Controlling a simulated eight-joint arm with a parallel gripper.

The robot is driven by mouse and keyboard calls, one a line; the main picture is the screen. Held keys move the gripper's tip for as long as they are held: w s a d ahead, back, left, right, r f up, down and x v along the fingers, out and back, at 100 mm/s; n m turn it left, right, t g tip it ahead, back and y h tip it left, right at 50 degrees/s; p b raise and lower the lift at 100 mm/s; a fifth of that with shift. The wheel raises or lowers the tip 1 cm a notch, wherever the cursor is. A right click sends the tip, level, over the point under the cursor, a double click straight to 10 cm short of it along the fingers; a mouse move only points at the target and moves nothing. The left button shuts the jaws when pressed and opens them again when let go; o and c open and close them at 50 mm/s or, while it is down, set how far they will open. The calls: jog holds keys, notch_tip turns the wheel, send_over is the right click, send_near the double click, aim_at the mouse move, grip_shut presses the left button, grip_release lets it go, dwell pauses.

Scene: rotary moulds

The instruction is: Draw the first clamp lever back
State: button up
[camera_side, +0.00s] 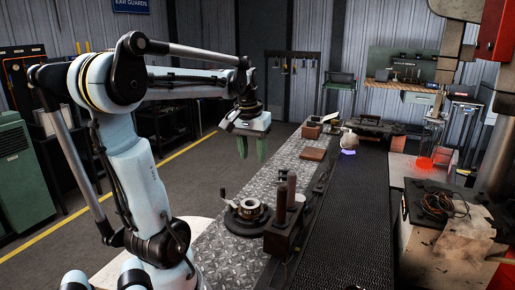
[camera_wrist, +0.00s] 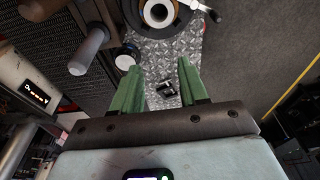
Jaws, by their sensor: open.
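My gripper (camera_side: 252,158) has two green fingers pointing down and apart, with nothing between them. It hangs in the air beyond the round mould (camera_side: 250,209), clear of it. In the wrist view my gripper (camera_wrist: 157,64) is open, with patterned metal plate between the fingers. I cannot tell which lever is first.
The mould stands on a patterned metal bench strip (camera_side: 220,245), beside a dark conveyor belt (camera_side: 345,220). A brown flat block (camera_side: 313,154) lies farther along the strip. A small black object (camera_wrist: 166,89) lies on the plate below the fingers. The air around my gripper is clear.

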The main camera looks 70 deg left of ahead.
aim_at(222, 188)
jog(key=s+a+f+n+g+h, duration=0.1)
jog(key=s+a+f+n, duration=0.2)
jog(key=s+a, duration=0.5)
jog(key=f, duration=0.8)
jog(key=w+f, duration=0.1)
jog(key=f, duration=0.3)
jog(key=shift+a, duration=0.2)
grip_shut()
